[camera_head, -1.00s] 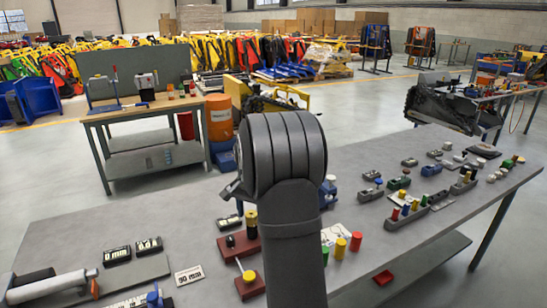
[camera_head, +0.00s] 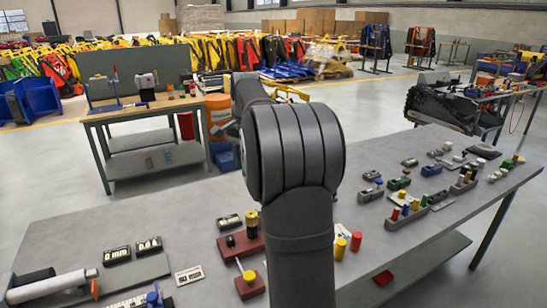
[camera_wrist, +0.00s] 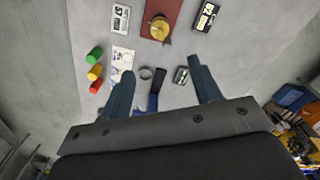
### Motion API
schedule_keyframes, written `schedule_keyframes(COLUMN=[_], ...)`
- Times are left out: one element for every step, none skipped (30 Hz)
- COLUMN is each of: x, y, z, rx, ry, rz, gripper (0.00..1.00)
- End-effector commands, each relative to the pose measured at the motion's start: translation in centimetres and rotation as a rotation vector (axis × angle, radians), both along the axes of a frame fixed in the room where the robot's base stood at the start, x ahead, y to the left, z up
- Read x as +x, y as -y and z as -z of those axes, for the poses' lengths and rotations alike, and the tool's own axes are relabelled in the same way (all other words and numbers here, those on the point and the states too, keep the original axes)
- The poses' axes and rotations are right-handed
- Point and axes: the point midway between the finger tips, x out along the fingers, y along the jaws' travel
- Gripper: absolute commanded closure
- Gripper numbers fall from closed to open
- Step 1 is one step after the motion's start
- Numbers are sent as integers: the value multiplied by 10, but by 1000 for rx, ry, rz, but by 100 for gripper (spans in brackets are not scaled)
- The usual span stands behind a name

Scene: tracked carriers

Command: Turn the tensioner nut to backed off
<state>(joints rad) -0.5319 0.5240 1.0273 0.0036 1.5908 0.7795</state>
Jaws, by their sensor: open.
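I cannot tell for sure which part is the tensioner nut. In the wrist view a dark red block (camera_wrist: 178,8) carries a round yellow-topped knob (camera_wrist: 158,28), ahead of my gripper (camera_wrist: 161,65). The gripper is open and empty, its two dark blue fingers spread above the bench. A small grey ring (camera_wrist: 146,73), a black piece and a blue part (camera_wrist: 152,101) show between the fingers, partly hidden. In the head view two dark red blocks with knobs, one farther back (camera_head: 224,247) and one nearer (camera_head: 246,291), stand left of my arm.
Several small display boxes, one reading 0 mm (camera_head: 117,255), lie on the grey bench (camera_head: 70,215). Red (camera_wrist: 96,87), yellow (camera_wrist: 95,72) and green (camera_wrist: 96,54) cylinders stand left of the fingers. More small fixtures crowd the bench's right side. My arm hides the middle.

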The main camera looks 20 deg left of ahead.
Motion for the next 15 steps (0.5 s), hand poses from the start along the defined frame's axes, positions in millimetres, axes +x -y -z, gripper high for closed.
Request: schedule_keyframes(x=[9,12,16,19,22,27,30,33,37,40,44,48,51,54,54], y=[7,11,14,17,20,25,27,31,35,39,42,47,51,55,55], z=[5,5,6,6,6,6,6,6,6,6,5,5,4,3,6], rx=[22,36,53,64,77,92,105,116,132,143,155,169,179,191,198], ry=[-39,-60,-87,-108,-127,-156,-176,-197,-223,-246,-266,-294,-316,-337,-357], rz=[67,104,149,182,214,257,289,320,361,392,421,460,488,517,536], gripper=[43,43,43,43,43,43,43,43,43,43,43,43,43,43,43])
